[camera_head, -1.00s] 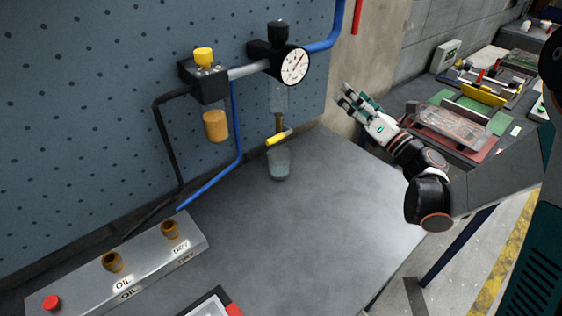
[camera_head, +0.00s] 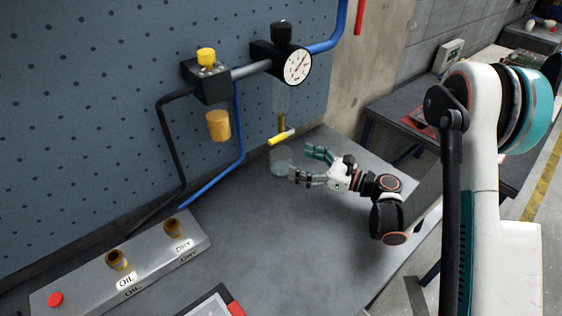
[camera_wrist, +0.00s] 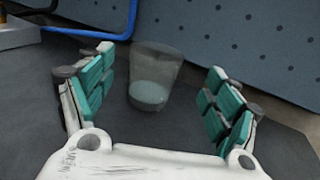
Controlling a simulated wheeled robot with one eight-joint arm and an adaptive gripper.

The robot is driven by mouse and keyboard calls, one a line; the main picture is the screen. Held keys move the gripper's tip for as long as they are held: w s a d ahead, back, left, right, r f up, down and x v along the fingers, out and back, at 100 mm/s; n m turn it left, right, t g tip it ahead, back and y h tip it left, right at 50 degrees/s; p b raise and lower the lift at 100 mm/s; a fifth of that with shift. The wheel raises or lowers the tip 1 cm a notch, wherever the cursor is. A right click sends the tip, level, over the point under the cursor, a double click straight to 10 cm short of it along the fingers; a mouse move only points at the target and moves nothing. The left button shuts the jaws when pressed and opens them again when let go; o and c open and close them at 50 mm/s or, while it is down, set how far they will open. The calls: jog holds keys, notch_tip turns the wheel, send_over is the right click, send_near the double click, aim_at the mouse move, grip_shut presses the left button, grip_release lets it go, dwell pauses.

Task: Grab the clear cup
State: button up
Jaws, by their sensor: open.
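The clear cup (camera_head: 281,161) stands upright on the grey bench top (camera_head: 270,230), under the yellow-handled drain valve (camera_head: 281,138) of the gauge unit. It holds some pale liquid at its bottom. In the wrist view the clear cup (camera_wrist: 155,78) appears ahead of my palm, between the lines of my two fingers and a bit nearer the left one. My gripper (camera_head: 308,162) is open and empty just right of the cup, with its fingers pointing at it. The gripper also shows in the wrist view (camera_wrist: 155,95), with its fingers spread wide. I cannot see contact with the cup.
The gauge (camera_head: 298,66) and clear bowl (camera_head: 282,98) hang above the cup. A blue hose (camera_head: 222,170) runs down the dotted panel to the left. A metal block marked OIL and DRY (camera_head: 140,262) sits at front left. The bench's middle is clear.

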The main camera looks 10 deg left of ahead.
aim_at(271, 152)
jog(key=b+x, duration=0.1)
jog(key=x, duration=0.2)
jog(key=b+x, duration=0.1)
jog(key=x, duration=0.3)
jog(key=shift+s+a+f, duration=0.1)
jog(key=shift+s+a, duration=0.1)
jog(key=c, duration=1.2)
jog(key=shift+d, duration=0.1)
jog(key=shift+c, duration=0.2)
